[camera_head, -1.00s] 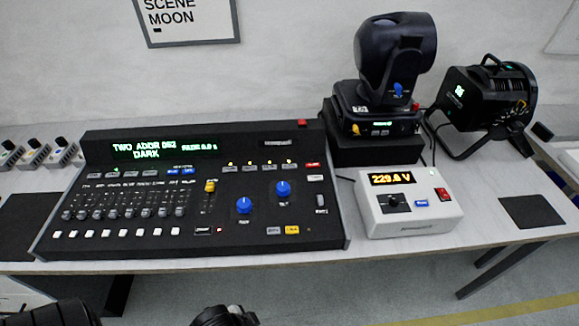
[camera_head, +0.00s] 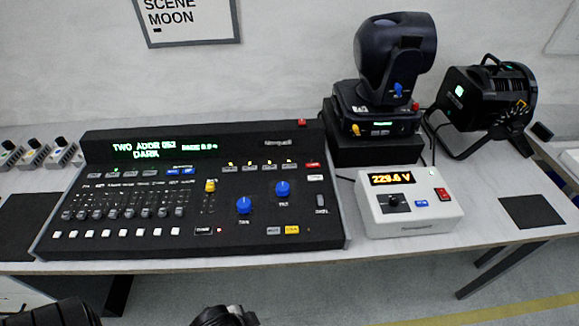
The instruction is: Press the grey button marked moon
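The black lighting console (camera_head: 125,250) lies on the table, its display reading "TWO ADDR" and "DARK". A grey button (camera_head: 273,231) sits at the console's lower right, beside a yellow button (camera_head: 292,230). A row of grey buttons (camera_head: 247,169) lies higher up, below small yellow marks. The lettering is too small to tell which one says moon. A framed sign (camera_head: 187,20) on the wall reads "SCENE MOON". Dark parts of my arms show at the bottom edge, below the table front. No gripper fingers can be made out, and nothing of mine touches the console.
A white power box (camera_head: 410,220) showing "229.6 V" stands right of the console. Behind it are a black moving-head light (camera_head: 392,60) and a black par can (camera_head: 490,95). Blue knobs (camera_head: 244,205) and a yellow-capped fader (camera_head: 210,186) rise from the panel.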

